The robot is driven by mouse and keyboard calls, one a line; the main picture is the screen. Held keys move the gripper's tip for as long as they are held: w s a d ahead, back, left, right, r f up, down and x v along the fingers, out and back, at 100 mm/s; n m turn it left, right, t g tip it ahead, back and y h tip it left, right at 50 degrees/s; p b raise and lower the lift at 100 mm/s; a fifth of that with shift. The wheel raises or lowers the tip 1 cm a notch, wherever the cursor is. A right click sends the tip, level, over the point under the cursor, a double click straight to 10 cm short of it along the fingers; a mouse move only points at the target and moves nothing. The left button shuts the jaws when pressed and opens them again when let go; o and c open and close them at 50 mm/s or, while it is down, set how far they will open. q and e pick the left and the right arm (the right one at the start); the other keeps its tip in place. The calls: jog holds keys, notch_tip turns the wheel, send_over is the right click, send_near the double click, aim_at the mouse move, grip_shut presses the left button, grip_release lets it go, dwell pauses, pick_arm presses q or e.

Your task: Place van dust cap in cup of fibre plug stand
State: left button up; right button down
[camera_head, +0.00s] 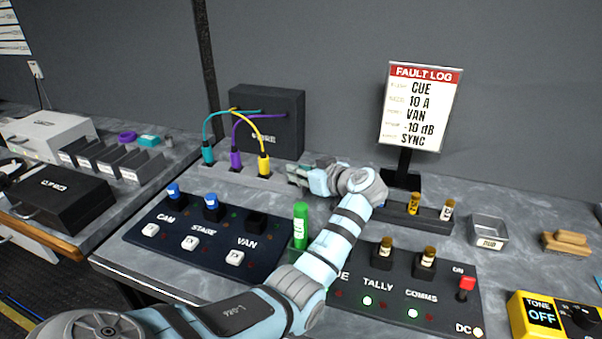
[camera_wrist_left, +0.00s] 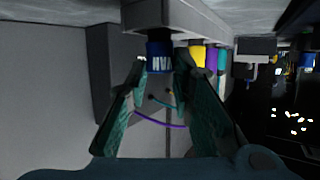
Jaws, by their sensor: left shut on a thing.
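My left gripper (camera_head: 298,176) is at the right end of the grey fibre plug stand (camera_head: 222,178) in the head view. In the left wrist view the left gripper (camera_wrist_left: 160,66) is shut on the blue van dust cap (camera_wrist_left: 159,56), whose VAN lettering appears upside down. The cap meets a dark collar at the stand (camera_wrist_left: 202,18); I cannot tell how deep it sits. The cap is hidden by the gripper in the head view. Teal (camera_head: 208,153), purple (camera_head: 235,159) and yellow (camera_head: 263,163) plugs stand in the stand. The VAN socket (camera_head: 256,221) on the panel has no blue cap.
A black box (camera_head: 267,120) stands behind the stand. The socket panel (camera_head: 185,262) has blue caps at CAM and STAGE. A green cylinder (camera_head: 300,222) stands close beside my forearm. A fuse rack (camera_head: 432,221) and the fault log sign (camera_head: 420,105) are to the right.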

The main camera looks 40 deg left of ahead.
pick_arm(q)
jog(key=shift+f, duration=0.1)
jog(key=o, duration=0.8)
jog(key=shift+d+r, duration=0.1)
jog(key=shift+r, duration=0.15)
jog(key=p+v, duration=0.1)
jog(key=v, duration=1.1)
